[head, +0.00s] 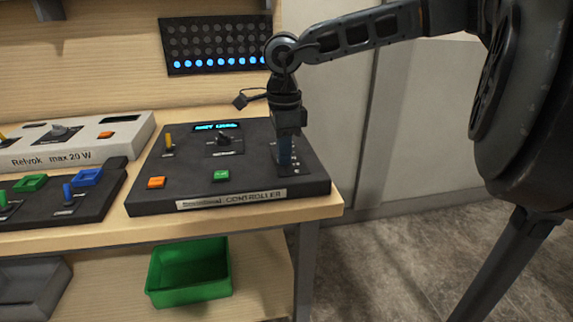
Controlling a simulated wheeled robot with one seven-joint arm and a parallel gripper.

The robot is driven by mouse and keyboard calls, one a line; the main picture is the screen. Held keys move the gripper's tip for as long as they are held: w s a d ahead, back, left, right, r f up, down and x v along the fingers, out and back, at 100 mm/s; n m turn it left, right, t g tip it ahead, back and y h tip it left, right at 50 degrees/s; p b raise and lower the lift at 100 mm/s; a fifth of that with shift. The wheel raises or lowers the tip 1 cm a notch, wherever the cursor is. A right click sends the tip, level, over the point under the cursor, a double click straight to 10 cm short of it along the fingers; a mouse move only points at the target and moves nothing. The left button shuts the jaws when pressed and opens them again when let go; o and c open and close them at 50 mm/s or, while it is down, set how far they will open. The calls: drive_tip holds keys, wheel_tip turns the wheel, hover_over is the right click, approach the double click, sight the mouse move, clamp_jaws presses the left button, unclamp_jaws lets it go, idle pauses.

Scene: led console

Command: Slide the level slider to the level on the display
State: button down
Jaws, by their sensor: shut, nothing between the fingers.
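The black controller console (243,186) lies on the wooden bench. Its small display (216,126) shows blue text too small to read surely. Behind it, a dark LED panel (213,45) has its bottom row lit blue and the rows above dark. My gripper (285,164) points down over the console's right side, its fingers shut and empty. A dark-blue upright piece shows at the fingers; I cannot tell finger from slider handle. Pale scale marks show beside it. The level slider is mostly hidden there, so its setting and any contact are unclear.
The controller also has a yellow lever (168,142), a black knob (224,139), an orange button (156,183) and a green button (221,175). Other consoles stand at the left. A green bin (189,275) is below. Open floor lies right.

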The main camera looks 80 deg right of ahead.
drive_tip(key=shift+w+d, duration=0.2)
drive_tip(key=shift+d, duration=0.3)
drive_tip(key=shift+a+r, duration=0.1)
drive_tip(key=shift+s+a+r, duration=0.25)
drive_tip(key=shift+a+r, duration=0.2)
drive_tip(key=shift+a, duration=0.05)
wheel_tip(320, 180, up, 7)
drive_tip(key=p, duration=0.3)
idle(0.6)
idle(0.4)
